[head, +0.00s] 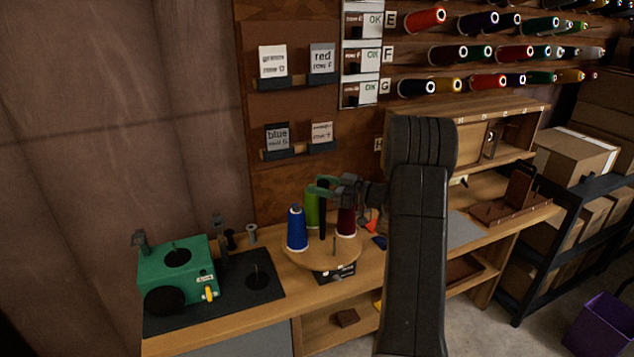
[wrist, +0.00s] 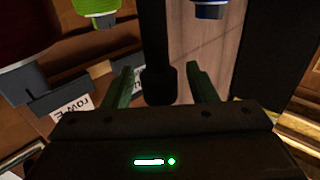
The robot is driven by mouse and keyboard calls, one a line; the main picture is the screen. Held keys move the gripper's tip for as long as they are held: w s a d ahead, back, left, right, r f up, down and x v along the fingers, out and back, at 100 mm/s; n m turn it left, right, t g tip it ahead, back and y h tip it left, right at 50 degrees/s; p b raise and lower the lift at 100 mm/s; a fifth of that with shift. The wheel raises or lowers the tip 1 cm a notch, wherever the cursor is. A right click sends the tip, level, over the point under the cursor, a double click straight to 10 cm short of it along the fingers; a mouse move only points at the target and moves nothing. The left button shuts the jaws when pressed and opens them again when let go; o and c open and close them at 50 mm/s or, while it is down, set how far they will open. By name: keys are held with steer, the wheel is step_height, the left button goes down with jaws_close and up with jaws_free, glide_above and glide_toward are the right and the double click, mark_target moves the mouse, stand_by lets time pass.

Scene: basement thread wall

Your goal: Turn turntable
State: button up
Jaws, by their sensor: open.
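The turntable (head: 345,252) is a round wooden disc on a black base on the workbench. It carries a blue spool (head: 296,232), a green spool (head: 312,207) and a dark red spool (head: 346,222). My gripper (head: 322,187) is above the disc, among the spools. In the wrist view my gripper (wrist: 163,80) has its two green fingers apart on either side of a black upright post (wrist: 155,40). I cannot tell whether they touch it. The dark red spool (wrist: 30,30), green spool (wrist: 95,10) and blue spool (wrist: 208,10) are partly cut off there.
A green machine (head: 190,268) with a yellow lever stands on a dark mat (head: 262,297) at left. Label cards on ledges (head: 295,150) hang behind the turntable. Thread racks (head: 500,60) are at upper right. My arm hides part of the bench.

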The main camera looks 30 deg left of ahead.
steer(key=shift+a, duration=0.65)
jaws_close()
